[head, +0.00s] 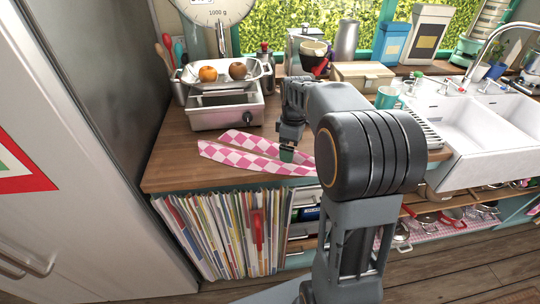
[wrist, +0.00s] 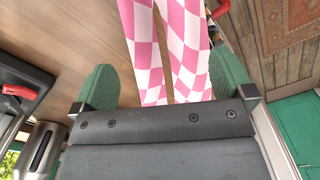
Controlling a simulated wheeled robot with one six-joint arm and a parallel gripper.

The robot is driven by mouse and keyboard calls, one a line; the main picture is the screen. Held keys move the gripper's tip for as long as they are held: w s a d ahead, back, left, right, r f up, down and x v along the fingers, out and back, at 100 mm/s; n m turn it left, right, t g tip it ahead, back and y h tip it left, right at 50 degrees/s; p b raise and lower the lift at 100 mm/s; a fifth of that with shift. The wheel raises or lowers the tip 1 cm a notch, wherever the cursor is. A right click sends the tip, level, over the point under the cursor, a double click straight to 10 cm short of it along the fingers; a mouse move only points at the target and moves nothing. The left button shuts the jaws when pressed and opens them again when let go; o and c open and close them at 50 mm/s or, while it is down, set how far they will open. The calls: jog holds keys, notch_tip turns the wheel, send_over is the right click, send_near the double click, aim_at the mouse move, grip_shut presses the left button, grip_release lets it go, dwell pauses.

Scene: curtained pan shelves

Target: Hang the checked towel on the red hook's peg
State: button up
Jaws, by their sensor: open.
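The pink-and-white checked towel (head: 255,154) lies on the wooden counter near its front edge, in two long strips with a narrow gap between them. My gripper (head: 287,155) is at the towel's right part in the head view, pointing down. In the wrist view my gripper (wrist: 164,62) has its green fingers wide apart, with the towel (wrist: 165,40) showing between them. Neither finger visibly grips the cloth. A red hook-like piece (head: 258,230) hangs in front of the striped curtain or row of spines below the counter. Its peg is too small to make out.
A scale (head: 226,108) with fruit in its pan stands behind the towel. A white sink (head: 460,120) is at the right, with a teal cup (head: 387,97) beside it. A fridge (head: 80,150) bounds the left. The counter left of the towel is clear.

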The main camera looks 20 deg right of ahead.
jog(key=shift+a+f, duration=0.1)
jog(key=shift+f, duration=2.35)
jog(key=c, duration=0.8)
